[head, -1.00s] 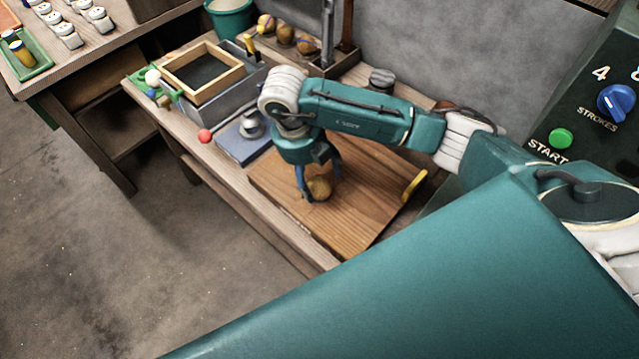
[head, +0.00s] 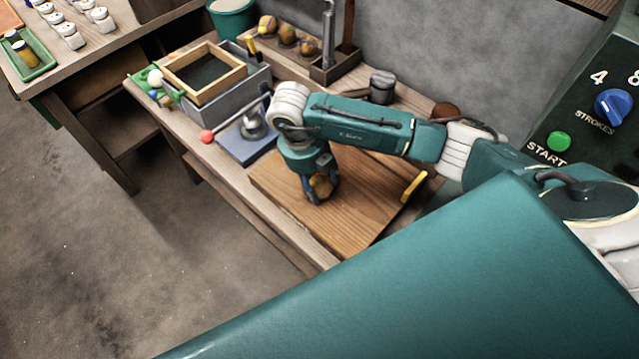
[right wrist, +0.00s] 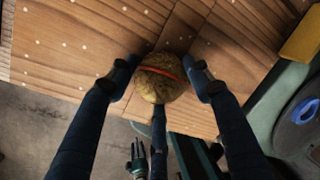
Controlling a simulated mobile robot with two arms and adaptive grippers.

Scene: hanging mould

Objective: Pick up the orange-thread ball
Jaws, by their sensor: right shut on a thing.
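The orange-thread ball (head: 322,187) is a fuzzy brown ball over the wooden board (head: 365,205) on the bench. In the right wrist view the ball (right wrist: 160,80) shows an orange-red thread band across it. My right gripper (head: 318,190) points down and is shut on the ball. In the right wrist view its dark fingers (right wrist: 165,85) stand around the ball. I cannot tell whether the ball touches the board. A small dark gripper, seemingly my left (right wrist: 139,155), shows far off at the bottom of the right wrist view; its jaws are unclear.
Several similar balls (head: 287,35) sit in a rack at the back. A metal weight on a blue block (head: 245,140), a red knob (head: 206,136) and a wood-framed box (head: 205,75) stand left. A yellow handle (head: 413,186) is at the board's right. A control panel (head: 590,110) stands right.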

